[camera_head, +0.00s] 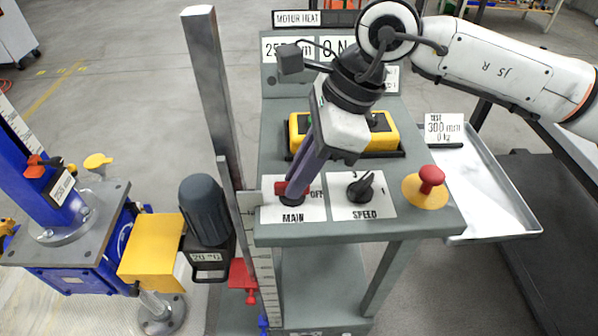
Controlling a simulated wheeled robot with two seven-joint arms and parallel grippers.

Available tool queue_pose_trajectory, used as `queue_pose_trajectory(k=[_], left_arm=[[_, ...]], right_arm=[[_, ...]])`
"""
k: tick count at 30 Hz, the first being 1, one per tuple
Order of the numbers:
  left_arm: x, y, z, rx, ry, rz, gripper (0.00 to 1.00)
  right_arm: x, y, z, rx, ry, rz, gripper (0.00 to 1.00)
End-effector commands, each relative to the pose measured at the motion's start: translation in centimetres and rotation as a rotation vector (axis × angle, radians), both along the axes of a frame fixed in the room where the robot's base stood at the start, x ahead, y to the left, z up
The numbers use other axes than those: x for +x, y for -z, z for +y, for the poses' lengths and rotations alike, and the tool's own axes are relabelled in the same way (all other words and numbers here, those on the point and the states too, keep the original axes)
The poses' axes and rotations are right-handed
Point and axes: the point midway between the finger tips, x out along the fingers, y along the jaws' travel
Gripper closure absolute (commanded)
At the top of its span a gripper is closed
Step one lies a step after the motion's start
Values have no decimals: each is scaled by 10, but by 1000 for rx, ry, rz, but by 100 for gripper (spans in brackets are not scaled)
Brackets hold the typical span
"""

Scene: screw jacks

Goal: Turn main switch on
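The main switch (281,188) is a red and black rotary knob on a white plate marked MAIN (293,217) and OFF, on the sloped front of the grey control stand. My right gripper (291,190) reaches down from the upper right. Its dark fingers lie close together, with the tips at the switch, and cover part of the knob. Whether the fingers are shut on the knob or only touch it cannot be told. The knob's exact angle is partly hidden. My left gripper is not in view.
Right of the switch are a black SPEED knob (361,187) and a red mushroom button (431,180) on a yellow base. A yellow box (384,134) sits behind. A steel post (212,95) stands close on the left. A blue jack (60,210) stands further left.

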Motion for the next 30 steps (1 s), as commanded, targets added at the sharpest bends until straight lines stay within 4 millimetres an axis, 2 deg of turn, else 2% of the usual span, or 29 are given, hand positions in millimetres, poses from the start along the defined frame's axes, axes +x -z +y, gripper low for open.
queue_pose_trajectory(k=[2,14,20,30], left_arm=[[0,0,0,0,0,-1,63],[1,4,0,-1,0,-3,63],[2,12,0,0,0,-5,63],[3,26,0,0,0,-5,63]], right_arm=[[0,0,0,0,0,0,100],[1,1,0,1,-49,1,100],[2,2,1,2,-168,2,100],[5,1,2,2,-477,3,100]])
